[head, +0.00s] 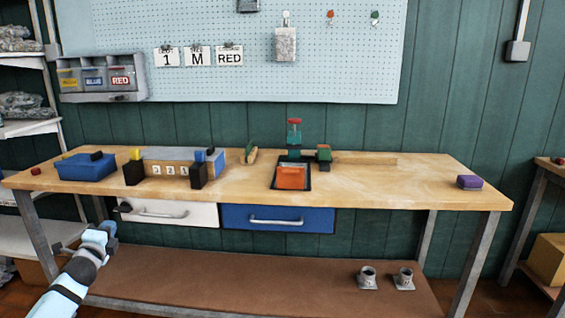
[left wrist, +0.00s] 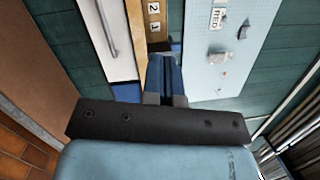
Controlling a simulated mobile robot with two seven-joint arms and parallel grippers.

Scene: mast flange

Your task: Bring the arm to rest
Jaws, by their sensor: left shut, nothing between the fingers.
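My left arm comes in from the lower left in the head view. Its gripper (head: 109,231) is in front of the workbench (head: 420,185), near the bench's left legs and below the top's front edge. In the left wrist view the blue fingers of the left gripper (left wrist: 166,75) lie together with nothing between them. The white drawer (head: 168,212) and its handle are beyond them, and I see no contact. My right gripper is in neither view.
On the bench stand a blue box (head: 86,167), a numbered block rack (head: 170,170), an orange block (head: 291,177) and a purple block (head: 469,182). A blue drawer (head: 278,218) hangs below. Two metal flanged pieces (head: 368,279) sit on the brown lower shelf (head: 250,280).

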